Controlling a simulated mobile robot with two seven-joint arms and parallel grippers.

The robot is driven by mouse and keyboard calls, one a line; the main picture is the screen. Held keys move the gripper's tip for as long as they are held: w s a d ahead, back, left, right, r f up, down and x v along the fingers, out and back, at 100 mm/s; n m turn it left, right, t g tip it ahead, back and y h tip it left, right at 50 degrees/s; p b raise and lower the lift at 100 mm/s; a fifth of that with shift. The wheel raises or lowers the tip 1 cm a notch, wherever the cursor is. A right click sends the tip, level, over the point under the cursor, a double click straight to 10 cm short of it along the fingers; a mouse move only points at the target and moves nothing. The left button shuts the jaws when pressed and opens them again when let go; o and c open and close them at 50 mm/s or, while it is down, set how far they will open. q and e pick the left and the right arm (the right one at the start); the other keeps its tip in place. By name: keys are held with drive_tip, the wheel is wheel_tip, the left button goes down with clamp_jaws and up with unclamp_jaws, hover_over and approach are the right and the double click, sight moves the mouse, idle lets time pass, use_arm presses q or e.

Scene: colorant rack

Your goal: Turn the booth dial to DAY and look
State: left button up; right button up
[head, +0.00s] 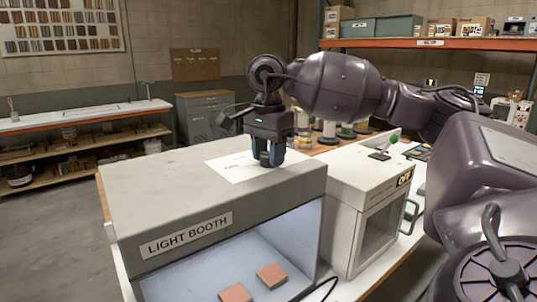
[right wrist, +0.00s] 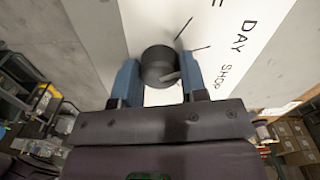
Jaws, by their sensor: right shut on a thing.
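The grey light booth (head: 212,190) stands on the bench, its front labelled LIGHT BOOTH. My right gripper (head: 270,159) points down at the white label plate (head: 228,168) on its top. It is shut on the black round dial (right wrist: 158,62), one blue finger on each side. The plate reads DAY (right wrist: 243,37) and SHOP (right wrist: 229,77), with part of another word at the top edge. A pale mark on the dial points to the lower right, toward the SHOP side. Two reddish-brown chips (head: 271,275) (head: 236,293) lie on the booth's pale floor. My left gripper is out of view.
Bottles and cans stand behind on the bench. A low shelf unit (head: 80,135) and a grey cabinet (head: 207,112) stand at the back. The floor at left is clear.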

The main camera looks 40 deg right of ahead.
drive_tip(key=shift+r+m, duration=0.1)
drive_tip(key=shift+m, duration=0.4)
drive_tip(key=o, duration=0.9)
wheel_tip(320, 180, up, 11)
drive_tip(key=shift+f, duration=0.1)
idle(0.8)
